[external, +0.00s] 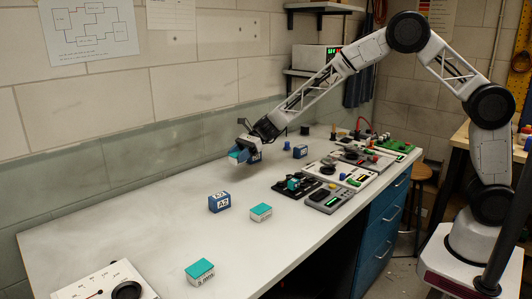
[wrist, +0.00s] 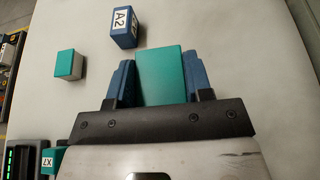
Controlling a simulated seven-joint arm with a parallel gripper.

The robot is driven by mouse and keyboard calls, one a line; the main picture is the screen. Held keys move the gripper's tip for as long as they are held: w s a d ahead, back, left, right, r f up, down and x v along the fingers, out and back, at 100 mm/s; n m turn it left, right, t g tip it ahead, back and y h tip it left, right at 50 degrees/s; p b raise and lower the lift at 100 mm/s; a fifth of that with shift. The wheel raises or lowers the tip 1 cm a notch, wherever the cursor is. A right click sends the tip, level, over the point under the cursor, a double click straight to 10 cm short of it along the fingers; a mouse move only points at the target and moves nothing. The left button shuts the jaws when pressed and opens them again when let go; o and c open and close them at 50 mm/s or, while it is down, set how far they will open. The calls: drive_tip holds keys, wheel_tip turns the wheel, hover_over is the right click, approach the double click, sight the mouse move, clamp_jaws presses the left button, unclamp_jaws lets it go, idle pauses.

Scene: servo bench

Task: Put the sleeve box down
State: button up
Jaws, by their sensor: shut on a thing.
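My gripper (external: 240,154) is shut on a teal-topped box (wrist: 161,76), which sits between its two blue fingers in the wrist view. The held box (external: 236,155) shows as a small teal and pale shape near the back edge of the bench. It appears to be held above the bench top (external: 130,230); I cannot make out the gap under it. No label is readable on it, so I cannot confirm from print that it is the sleeve box.
A blue A2 block (external: 219,202) and a teal-topped box (external: 261,212) stand mid-bench. Another teal-topped box (external: 200,272) is nearer the front, by a white dial panel (external: 106,284). Devices, including a grey meter (external: 327,198), crowd the right.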

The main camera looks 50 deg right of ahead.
hover_over(239, 185)
drive_tip(key=shift+f, duration=2.95)
drive_tip(key=shift+f, duration=0.1)
drive_tip(key=shift+f, duration=1.75)
drive_tip(key=shift+f, duration=0.15)
drive_tip(key=o, duration=0.9)
drive_tip(key=shift+d+r, duration=0.1)
drive_tip(key=shift+r, duration=0.1)
drive_tip(key=v, duration=1.2)
drive_tip(key=shift+f, duration=0.1)
